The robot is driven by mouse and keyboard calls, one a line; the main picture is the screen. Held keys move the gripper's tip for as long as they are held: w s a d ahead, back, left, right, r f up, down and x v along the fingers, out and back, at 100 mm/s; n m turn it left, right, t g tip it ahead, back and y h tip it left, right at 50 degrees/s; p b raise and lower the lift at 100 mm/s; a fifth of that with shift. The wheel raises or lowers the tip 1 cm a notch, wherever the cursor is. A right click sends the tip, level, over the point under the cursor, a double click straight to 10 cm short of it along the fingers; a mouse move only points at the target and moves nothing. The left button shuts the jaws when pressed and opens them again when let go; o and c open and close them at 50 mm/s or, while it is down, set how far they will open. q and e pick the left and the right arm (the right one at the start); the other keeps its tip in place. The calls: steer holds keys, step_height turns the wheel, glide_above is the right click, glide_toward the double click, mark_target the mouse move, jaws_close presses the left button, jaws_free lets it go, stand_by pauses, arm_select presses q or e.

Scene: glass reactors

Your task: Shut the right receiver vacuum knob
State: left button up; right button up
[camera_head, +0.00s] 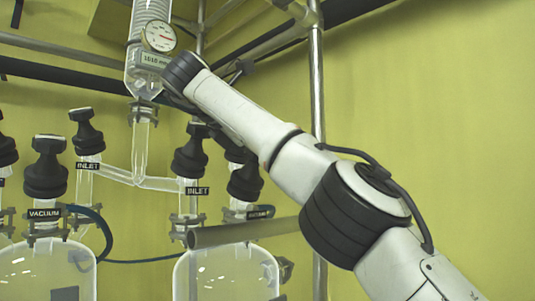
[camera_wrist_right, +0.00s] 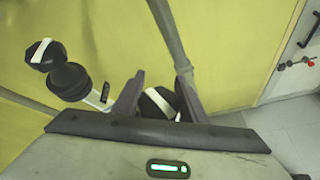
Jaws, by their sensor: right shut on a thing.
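The right receiver (camera_head: 225,275) is a clear glass vessel at the bottom centre of the head view. Its black vacuum knob (camera_head: 245,182) stands on the right-hand neck, above a small dark label (camera_head: 260,212) too small to read surely. The knob's top is partly hidden behind its neighbour and my arm. In the right wrist view a black knob (camera_wrist_right: 150,106) with a white stripe sits between the two fingers of my right gripper (camera_wrist_right: 160,90), which is shut on it. The head view does not show those fingers clearly. My left gripper is not in view.
The right inlet knob (camera_head: 190,150) stands close to the left; a striped knob (camera_wrist_right: 45,53) is near the fingers in the wrist view. A grey bar (camera_head: 245,232) crosses before the right receiver. A vertical metal pole (camera_head: 317,120) stands behind my arm. The left receiver (camera_head: 45,265) is further left.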

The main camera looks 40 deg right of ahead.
arm_select(q)
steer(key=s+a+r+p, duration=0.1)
steer(key=p, duration=0.2)
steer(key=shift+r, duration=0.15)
arm_select(e)
steer(key=shift+s+a+f+m+g+y, duration=0.1)
steer(key=shift+f+m+g+y, duration=0.1)
steer(key=shift+m+g, duration=0.3)
steer(key=shift+s+f+m+g+y, duration=0.1)
steer(key=shift+m+g+y, duration=0.1)
steer(key=shift+m+g, duration=0.25)
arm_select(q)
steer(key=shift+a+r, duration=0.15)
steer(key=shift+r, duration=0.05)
arm_select(e)
steer(key=shift+s+g, duration=0.1)
steer(key=shift+g, duration=0.15)
steer(key=o, duration=1.1)
steer(key=shift+c, duration=0.2)
